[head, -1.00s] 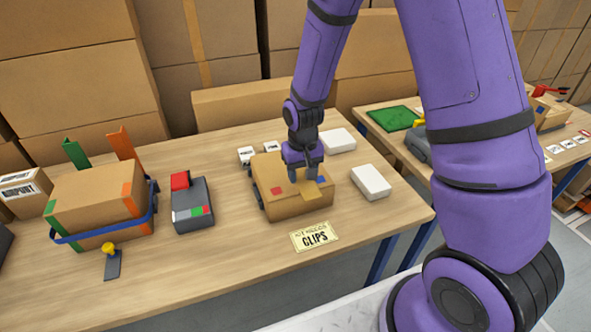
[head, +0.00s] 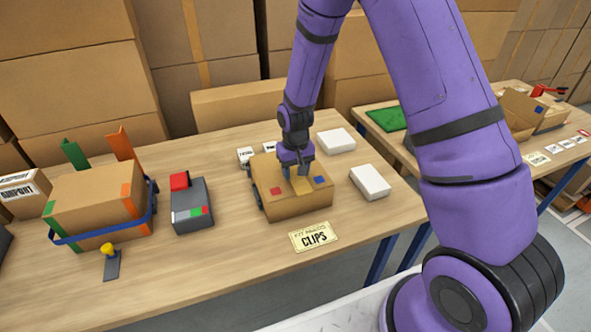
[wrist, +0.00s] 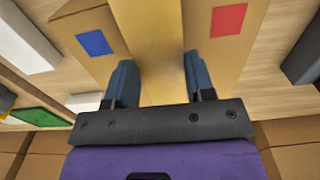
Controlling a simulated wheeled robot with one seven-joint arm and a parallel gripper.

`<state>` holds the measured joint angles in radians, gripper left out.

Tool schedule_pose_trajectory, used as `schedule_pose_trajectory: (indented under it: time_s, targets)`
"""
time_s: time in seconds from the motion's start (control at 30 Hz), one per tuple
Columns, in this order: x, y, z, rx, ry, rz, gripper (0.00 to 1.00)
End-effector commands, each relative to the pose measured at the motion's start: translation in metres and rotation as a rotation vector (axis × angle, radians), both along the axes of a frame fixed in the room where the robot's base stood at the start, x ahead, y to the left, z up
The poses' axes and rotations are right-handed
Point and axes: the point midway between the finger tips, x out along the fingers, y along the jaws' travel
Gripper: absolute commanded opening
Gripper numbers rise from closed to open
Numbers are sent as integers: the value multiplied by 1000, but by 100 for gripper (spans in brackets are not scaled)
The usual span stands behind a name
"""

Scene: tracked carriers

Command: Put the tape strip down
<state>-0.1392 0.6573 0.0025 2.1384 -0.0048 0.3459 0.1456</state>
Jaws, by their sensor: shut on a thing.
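The tape strip (wrist: 155,40) is a tan-yellow band. In the wrist view it runs between the two fingers of my gripper (wrist: 160,82), over the top of a cardboard box (wrist: 110,62). In the head view my gripper (head: 296,172) is right above the same box (head: 290,212), pointing down, shut on the strip (head: 299,186). The box top has a red square (head: 275,190) on the left and a blue square (head: 318,181) on the right, with the strip between them. I cannot tell whether the strip touches the box top.
A "CLIPS" card (head: 313,236) lies in front of the box. White boxes (head: 370,182) stand to its right and a grey device (head: 192,205) to its left. A larger strapped box (head: 98,212) is further left. Bare tabletop (head: 215,262) shows in front.

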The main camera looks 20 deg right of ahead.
Motion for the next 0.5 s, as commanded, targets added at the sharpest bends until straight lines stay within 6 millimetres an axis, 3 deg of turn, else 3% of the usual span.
schedule_pose_trajectory:
  time_s: [0.5]
  targets:
    - [0, 0, -12, 0, 1, 0, 28]
